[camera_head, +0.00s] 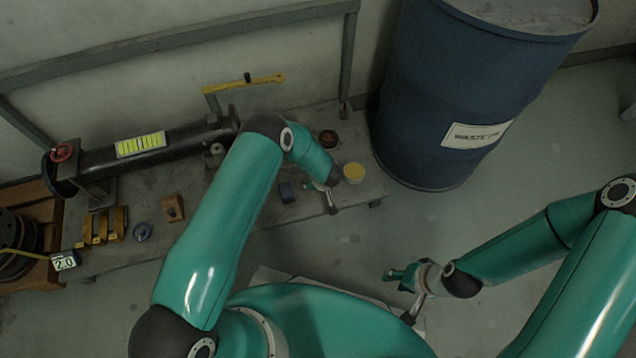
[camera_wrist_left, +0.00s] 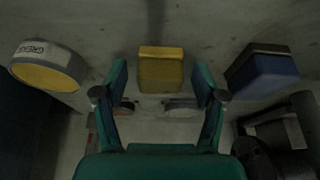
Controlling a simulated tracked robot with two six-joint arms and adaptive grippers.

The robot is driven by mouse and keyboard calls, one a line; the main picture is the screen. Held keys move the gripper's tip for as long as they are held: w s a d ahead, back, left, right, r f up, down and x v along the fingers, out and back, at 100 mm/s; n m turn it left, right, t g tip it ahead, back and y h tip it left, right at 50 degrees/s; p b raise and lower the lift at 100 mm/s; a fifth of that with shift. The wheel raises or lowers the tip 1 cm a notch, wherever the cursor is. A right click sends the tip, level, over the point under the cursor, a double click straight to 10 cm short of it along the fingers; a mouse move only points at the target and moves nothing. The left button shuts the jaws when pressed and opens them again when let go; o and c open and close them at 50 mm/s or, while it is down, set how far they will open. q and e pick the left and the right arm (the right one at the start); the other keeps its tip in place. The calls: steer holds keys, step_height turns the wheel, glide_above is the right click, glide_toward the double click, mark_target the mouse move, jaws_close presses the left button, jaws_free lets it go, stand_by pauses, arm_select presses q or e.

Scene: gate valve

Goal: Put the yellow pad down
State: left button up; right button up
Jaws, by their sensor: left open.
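The yellow pad (camera_wrist_left: 161,68) is a small block on the grey bench, between the fingertips of my left gripper (camera_wrist_left: 162,80) in the left wrist view. A gap shows on each side of it, and the fingers are open and clear of it. In the head view my left gripper (camera_head: 322,187) is low over the right part of the bench, and my arm hides the pad. My right gripper (camera_head: 398,275) is away from the bench, over the floor at lower right; its finger opening is too small to tell.
A grease tin with a yellow top (camera_head: 353,172) and a blue block (camera_head: 287,191) stand on the bench (camera_head: 240,213) near my left gripper. A dark pipe with a red handwheel (camera_head: 62,152) lies at left. A blue waste drum (camera_head: 440,100) stands right of the bench.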

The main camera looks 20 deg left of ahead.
arm_select(q)
steer(key=shift+r, duration=0.1)
steer(key=shift+r, duration=0.25)
steer(key=p+v, duration=0.5)
steer(key=v, duration=0.5)
steer(key=s+r+m+g+h, duration=0.1)
steer(key=s+r+m+h, duration=0.1)
steer(key=s, duration=0.9)
steer(key=s+d+r+m+g+h, duration=0.1)
steer(key=s+r+h, duration=0.3)
steer(key=s, duration=0.8)
steer(key=shift+d+r+m+g, duration=0.25)
steer(key=shift+r+m+g, duration=0.25)
steer(key=shift+r+m, duration=0.4)
step_height(320, 180, up, 31)
steer(key=p, duration=3.1)
steer(key=shift+w, duration=0.1)
steer(key=shift+c, duration=0.3)
